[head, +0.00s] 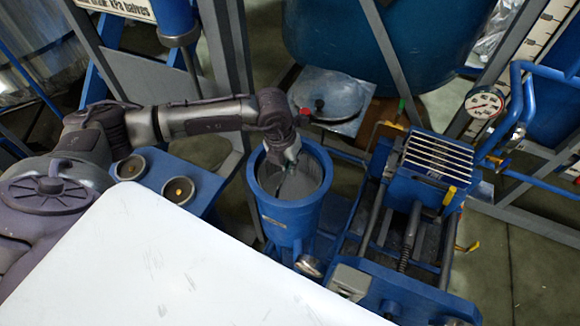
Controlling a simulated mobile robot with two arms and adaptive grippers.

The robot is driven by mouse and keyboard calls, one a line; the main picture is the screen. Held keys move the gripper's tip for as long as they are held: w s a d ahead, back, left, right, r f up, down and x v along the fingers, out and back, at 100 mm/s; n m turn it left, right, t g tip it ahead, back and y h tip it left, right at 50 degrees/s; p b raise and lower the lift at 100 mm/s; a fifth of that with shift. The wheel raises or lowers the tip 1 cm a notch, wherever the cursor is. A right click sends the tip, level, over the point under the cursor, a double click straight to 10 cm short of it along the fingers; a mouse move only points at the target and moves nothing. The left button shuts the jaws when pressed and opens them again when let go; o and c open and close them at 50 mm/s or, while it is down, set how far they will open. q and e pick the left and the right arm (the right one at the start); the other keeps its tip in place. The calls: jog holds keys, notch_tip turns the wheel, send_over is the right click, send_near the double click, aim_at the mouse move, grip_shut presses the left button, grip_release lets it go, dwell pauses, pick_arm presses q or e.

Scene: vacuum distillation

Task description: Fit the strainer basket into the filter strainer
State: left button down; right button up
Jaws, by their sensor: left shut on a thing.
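The filter strainer (290,226) is an upright blue cylinder with an open top and a thick rim, right of centre-left in the head view. The strainer basket (312,176) shows as a grey round shape inside its mouth, within the blue rim. My left gripper (288,168) reaches in from the left over the far rim, pointing down into the mouth, and is shut on the basket. The exact grip point is partly hidden by the gripper. I cannot tell how deep the basket sits. My right gripper is not in view.
A blue bench with two round cups (179,190) stands left of the strainer. A blue pump frame with a slatted guard (438,158) and a pressure gauge (485,102) stand to the right. A large blue tank (385,40) is behind. A white panel fills the lower left.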

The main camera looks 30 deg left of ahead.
pick_arm(q)
jog(key=shift+f, duration=0.8)
jog(key=shift+w+f, duration=0.1)
jog(key=shift+f, duration=0.1)
jog(key=c, duration=1.3)
grip_release()
